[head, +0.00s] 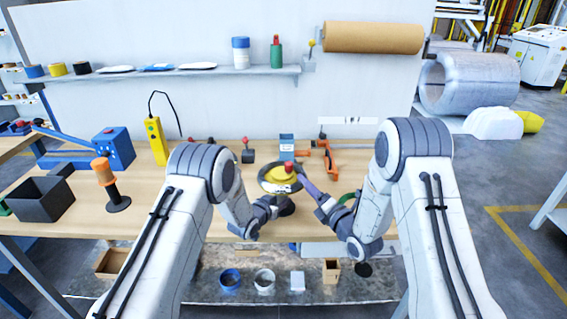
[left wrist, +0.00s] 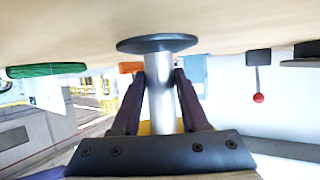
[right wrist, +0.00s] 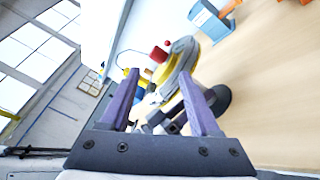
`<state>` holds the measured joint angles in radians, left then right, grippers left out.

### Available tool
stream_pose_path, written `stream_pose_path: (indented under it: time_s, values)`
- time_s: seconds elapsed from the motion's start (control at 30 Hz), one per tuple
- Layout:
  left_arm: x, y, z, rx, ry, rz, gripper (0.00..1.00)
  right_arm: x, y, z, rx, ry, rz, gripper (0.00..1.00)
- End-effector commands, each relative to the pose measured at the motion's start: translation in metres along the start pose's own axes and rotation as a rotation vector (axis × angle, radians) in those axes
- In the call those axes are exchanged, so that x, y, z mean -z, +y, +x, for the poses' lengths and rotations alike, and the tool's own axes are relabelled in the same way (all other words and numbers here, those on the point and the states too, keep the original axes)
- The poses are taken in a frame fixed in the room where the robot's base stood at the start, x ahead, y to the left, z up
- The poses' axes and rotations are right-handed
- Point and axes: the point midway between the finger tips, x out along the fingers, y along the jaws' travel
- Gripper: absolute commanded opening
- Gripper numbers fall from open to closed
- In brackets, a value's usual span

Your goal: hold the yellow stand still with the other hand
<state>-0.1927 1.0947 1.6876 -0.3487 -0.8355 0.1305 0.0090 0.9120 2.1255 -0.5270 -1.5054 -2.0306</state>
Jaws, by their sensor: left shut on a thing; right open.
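The yellow stand (head: 279,172) is near the middle of the table, with a dark ring around its yellow top and a red knob (head: 288,166). In the left wrist view, its silver post (left wrist: 160,100) rises from a round dark base (left wrist: 157,43) on the table. My left gripper (left wrist: 160,78) has its fingers on both sides of this post and is shut on it. My right gripper (right wrist: 160,76) is open, close to the stand's right side. In the right wrist view the yellow top (right wrist: 174,75) with its grey ring shows beyond the fingers.
A green ring (head: 346,198) lies right of the stand, partly behind my right arm. An orange tool (head: 329,158) and a blue-and-white box (head: 287,143) stand behind. A yellow control box (head: 156,141) and a handled tool (head: 106,180) are at left. The table's far right is clear.

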Motion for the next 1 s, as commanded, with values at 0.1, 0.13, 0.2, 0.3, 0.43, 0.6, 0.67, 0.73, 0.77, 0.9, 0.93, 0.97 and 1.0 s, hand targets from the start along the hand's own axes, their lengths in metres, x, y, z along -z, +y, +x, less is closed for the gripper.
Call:
stream_pose_path:
  time_s: [0.1,0.13,0.2,0.3,0.43,0.6,0.67,0.73,0.77,0.9,0.93,0.97,1.0]
  values:
    - [0.001,-0.001,0.000,0.002,0.001,-0.002,0.00,0.000,0.000,-0.003,0.000,-0.004,0.267,0.63]
    - [0.001,-0.001,0.000,0.002,0.001,-0.002,0.00,0.000,0.000,-0.003,0.000,-0.005,0.335,0.63]
    - [0.001,-0.001,0.000,0.002,0.001,-0.002,0.00,0.000,0.000,-0.005,0.000,-0.006,0.494,0.63]
    - [0.001,-0.001,0.000,0.002,0.001,-0.002,0.00,0.000,0.000,-0.007,0.000,-0.008,0.721,0.63]
    - [0.001,-0.001,0.000,0.002,0.001,-0.002,0.00,0.000,0.000,-0.007,-0.002,-0.007,1.013,0.63]
    - [0.001,-0.001,0.000,0.002,0.001,-0.001,0.00,-0.002,0.002,-0.002,0.002,0.008,1.380,0.63]
    - [0.001,-0.001,0.000,0.002,0.001,-0.001,0.00,-0.003,0.002,0.001,0.008,0.015,1.504,0.63]
    - [0.001,-0.001,0.000,0.002,0.001,-0.001,0.00,-0.004,0.003,0.005,0.016,0.025,1.639,0.63]
    - [0.001,-0.001,0.000,0.002,0.001,-0.001,0.00,-0.004,0.003,0.007,0.021,0.028,1.693,0.63]
    - [0.001,-0.001,0.000,0.002,0.001,-0.001,0.00,-0.006,0.004,0.013,0.040,0.038,1.902,0.63]
    - [0.001,-0.001,0.000,0.002,0.001,-0.001,0.00,-0.006,0.004,0.015,0.043,0.040,1.936,0.63]
    - [0.001,-0.001,0.000,0.002,0.001,-0.001,0.00,-0.006,0.005,0.015,0.047,0.042,1.967,0.63]
    - [0.001,-0.001,0.000,0.002,0.001,-0.001,0.00,-0.007,0.005,0.016,0.050,0.043,2.002,0.63]
